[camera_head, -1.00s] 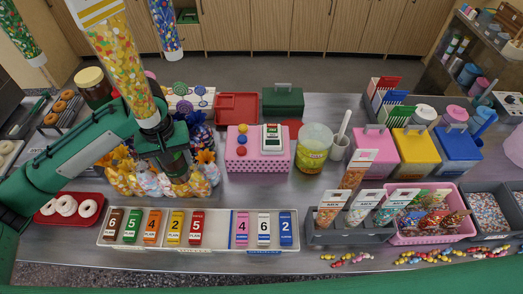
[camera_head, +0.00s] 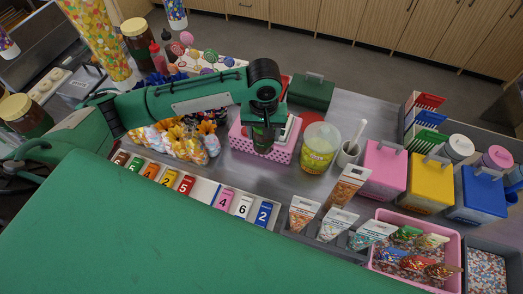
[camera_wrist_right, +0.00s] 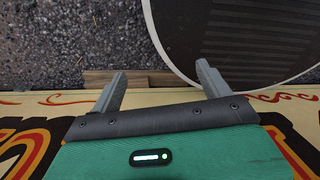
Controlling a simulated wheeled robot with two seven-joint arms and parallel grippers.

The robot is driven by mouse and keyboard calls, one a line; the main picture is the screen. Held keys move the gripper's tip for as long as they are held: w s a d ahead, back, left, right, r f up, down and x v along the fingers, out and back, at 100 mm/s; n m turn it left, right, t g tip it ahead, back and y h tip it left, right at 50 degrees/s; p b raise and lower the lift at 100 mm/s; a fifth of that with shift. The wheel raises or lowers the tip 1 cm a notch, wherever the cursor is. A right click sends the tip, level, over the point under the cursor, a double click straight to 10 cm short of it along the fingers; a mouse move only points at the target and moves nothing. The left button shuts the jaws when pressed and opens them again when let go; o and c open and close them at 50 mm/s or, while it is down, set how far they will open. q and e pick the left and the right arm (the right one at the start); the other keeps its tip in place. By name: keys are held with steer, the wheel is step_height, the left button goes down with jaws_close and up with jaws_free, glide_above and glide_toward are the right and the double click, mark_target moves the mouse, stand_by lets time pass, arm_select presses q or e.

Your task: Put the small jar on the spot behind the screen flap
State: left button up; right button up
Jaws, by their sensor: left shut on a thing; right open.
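My left gripper (camera_head: 262,145) points down over the pink dotted box (camera_head: 236,137), in the middle of the counter. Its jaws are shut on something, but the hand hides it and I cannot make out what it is. I cannot tell whether the held thing touches the box. The gripper covers most of the box's top. I cannot pick out the small jar, the spot or the screen flap for certain. My right gripper (camera_wrist_right: 160,78) shows in the right wrist view, open and empty, over the grey floor (camera_wrist_right: 70,35) and a painted panel edge (camera_wrist_right: 60,100).
A clear tub with a yellow-green pattern (camera_head: 320,148) stands just right of the box. Bagged sweets (camera_head: 165,143) stand left, and a dark green box (camera_head: 312,92) behind. Numbered blocks (camera_head: 225,199) line the front. Pink (camera_head: 383,170), yellow and blue bins fill the right.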

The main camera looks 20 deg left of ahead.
mark_target(265, 147)
arm_select(q)
steer(key=f+p, duration=0.1)
steer(key=f, duration=0.6)
steer(key=shift+d+f, duration=0.2)
step_height(265, 147, down, 5)
steer(key=shift+f+p, duration=0.15)
steer(key=shift+p, duration=0.55)
steer(key=shift+f, duration=0.15)
steer(key=o, duration=1.3)
steer(key=shift+a, duration=0.1)
steer(key=shift+c, duration=0.2)
arm_select(e)
steer(key=r, duration=0.1)
steer(key=d+r, duration=0.1)
steer(key=shift+d+r, duration=0.1)
steer(key=shift+r, duration=0.3)
